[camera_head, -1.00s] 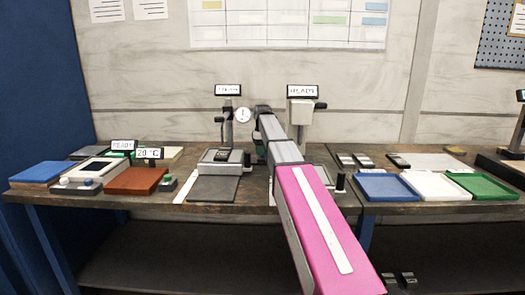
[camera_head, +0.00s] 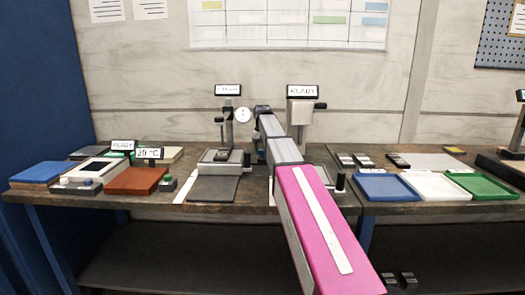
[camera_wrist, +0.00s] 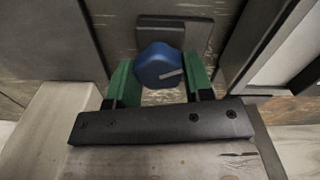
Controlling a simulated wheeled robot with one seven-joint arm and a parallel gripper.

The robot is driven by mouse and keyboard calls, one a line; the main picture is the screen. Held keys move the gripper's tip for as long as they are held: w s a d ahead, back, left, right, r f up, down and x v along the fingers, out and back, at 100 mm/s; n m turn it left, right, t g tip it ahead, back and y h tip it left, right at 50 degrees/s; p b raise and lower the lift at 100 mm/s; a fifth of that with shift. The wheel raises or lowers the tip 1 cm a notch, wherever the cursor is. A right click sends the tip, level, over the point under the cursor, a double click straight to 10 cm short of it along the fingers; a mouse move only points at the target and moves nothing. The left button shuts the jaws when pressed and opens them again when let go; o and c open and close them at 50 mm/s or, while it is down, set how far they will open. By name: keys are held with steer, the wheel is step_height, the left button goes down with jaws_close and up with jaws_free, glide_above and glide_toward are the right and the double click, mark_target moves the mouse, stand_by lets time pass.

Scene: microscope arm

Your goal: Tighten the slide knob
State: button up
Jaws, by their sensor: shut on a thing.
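The slide knob is a round blue knob (camera_wrist: 158,62) with a pale pointer mark, set on a dark mount, in the wrist view. The pointer mark lies to the right and slightly upward. My gripper (camera_wrist: 156,82) has green fingers, one on each side of the knob, and is shut on it. In the head view my arm, with its pink link, reaches to the bench and hides the knob and the gripper's fingertips.
Two instruments with display signs (camera_head: 228,90) (camera_head: 303,91) stand at the back of the bench. Blue (camera_head: 386,187), white (camera_head: 433,186) and green (camera_head: 483,186) trays lie at right. A brown block (camera_head: 135,181) and a blue block (camera_head: 42,172) lie at left.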

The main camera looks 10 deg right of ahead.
mark_target(263, 150)
steer(key=m, duration=0.5)
steer(key=shift+m, duration=0.3)
steer(key=m, duration=0.5)
stand_by(0.4)
steer(key=o, duration=0.9)
steer(key=shift+r, duration=5.4)
